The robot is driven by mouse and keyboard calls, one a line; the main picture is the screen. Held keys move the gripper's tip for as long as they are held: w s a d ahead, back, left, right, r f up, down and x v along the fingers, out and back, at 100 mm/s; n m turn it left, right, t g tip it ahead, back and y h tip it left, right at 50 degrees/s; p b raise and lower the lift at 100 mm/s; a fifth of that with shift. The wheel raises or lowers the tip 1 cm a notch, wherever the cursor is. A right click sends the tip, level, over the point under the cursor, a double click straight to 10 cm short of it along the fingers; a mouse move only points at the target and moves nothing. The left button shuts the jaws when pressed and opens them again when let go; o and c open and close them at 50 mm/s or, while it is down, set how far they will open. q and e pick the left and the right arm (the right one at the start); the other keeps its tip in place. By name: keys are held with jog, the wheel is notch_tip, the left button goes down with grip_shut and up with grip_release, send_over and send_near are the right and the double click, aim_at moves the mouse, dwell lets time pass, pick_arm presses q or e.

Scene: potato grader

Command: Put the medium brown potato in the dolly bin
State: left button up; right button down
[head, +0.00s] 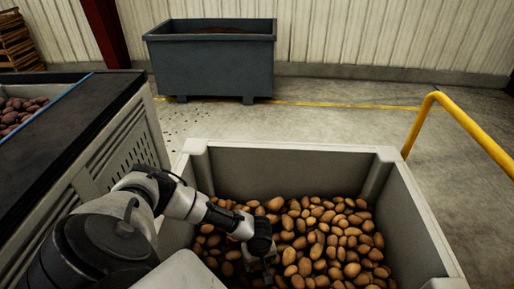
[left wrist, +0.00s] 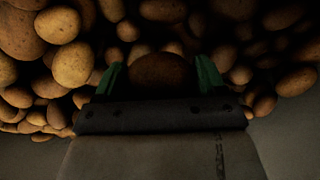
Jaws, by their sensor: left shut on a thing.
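My left gripper (head: 264,262) reaches down into a light grey bin (head: 290,154) that holds many brown potatoes. In the left wrist view its green fingers (left wrist: 160,78) are shut on a brown potato (left wrist: 160,70), dark in the shadow. Other potatoes lie close around and behind it. The held potato is hidden by the gripper in the head view. A yellow tubular handle (head: 438,97) rises at this bin's right side; no label shows whether it is the dolly bin. My right gripper is not in view.
A dark grey bin (head: 210,60) with brown contents stands at the back by the wall. A dark-topped conveyor or table edge (head: 75,125) is on the left, with reddish potatoes (head: 18,112) beyond it. The concrete floor between is clear apart from small crumbs.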

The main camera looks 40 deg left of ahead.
aim_at(258, 271)
pick_arm(q)
jog(key=shift+s+a+f, duration=0.1)
jog(key=shift+a+f, duration=0.05)
jog(key=shift+f, duration=0.1)
notch_tip(258, 271, down, 4)
jog(key=shift+r+b, duration=0.25)
jog(key=shift+b, duration=0.35)
jog(key=shift+f, duration=0.15)
jog(key=shift+f, duration=0.15)
jog(key=o, duration=1)
jog(key=shift+c, duration=0.2)
